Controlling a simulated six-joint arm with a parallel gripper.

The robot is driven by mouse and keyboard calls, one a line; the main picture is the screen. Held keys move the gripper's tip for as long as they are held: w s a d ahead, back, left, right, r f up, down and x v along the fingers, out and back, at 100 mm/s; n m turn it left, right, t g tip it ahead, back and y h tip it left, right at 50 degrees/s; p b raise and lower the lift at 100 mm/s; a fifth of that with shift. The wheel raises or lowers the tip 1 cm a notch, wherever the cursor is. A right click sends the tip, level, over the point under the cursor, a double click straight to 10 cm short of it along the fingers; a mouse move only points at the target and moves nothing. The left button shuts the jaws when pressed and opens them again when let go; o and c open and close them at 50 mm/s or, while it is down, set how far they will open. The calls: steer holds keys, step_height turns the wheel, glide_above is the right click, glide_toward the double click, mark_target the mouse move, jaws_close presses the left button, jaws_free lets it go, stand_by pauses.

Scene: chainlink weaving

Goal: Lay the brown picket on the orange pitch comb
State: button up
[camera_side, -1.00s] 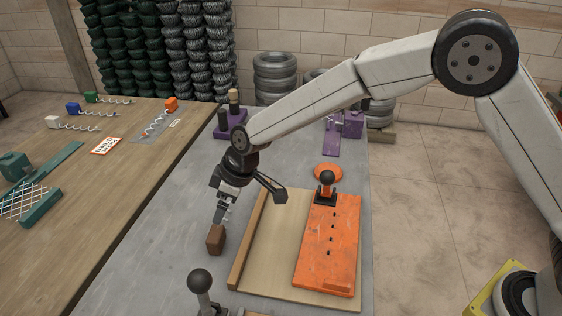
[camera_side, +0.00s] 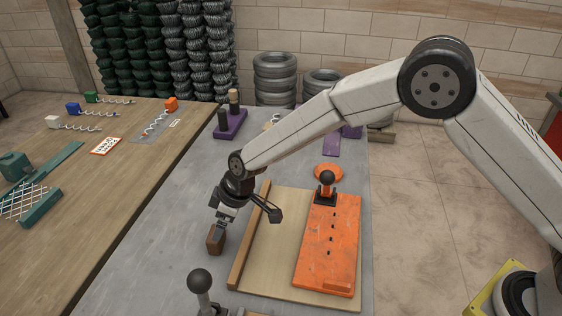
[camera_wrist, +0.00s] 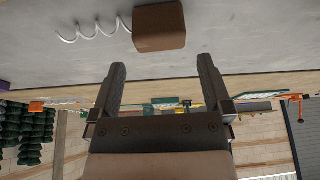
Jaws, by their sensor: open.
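The brown picket has a brown block (camera_side: 215,241) that stands on the grey table, left of the wooden board. In the wrist view the block (camera_wrist: 159,28) lies just beyond my fingertips, and a pale wire coil (camera_wrist: 92,30) runs left from it. The coil cannot be made out in the side view. My gripper (camera_side: 221,224) is open and close above the block in the side view; in the wrist view its two fingers (camera_wrist: 161,68) are apart with nothing between them. The orange pitch comb (camera_side: 343,240) is a flat plate with a row of small dark holes, lying on the board.
The pale board (camera_side: 262,262) has a raised brown strip (camera_side: 249,235) between block and comb. A black-knobbed clamp (camera_side: 327,185) stands at the comb's far end. Another knob (camera_side: 200,282) stands in front. A purple stand (camera_side: 231,124) is farther back.

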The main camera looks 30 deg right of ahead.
mark_target(214, 248)
steer(key=shift+f, duration=0.1)
steer(key=shift+x, duration=2.5)
steer(key=shift+w+a, duration=0.15)
steer(key=c, duration=1)
steer(key=shift+c, duration=0.2)
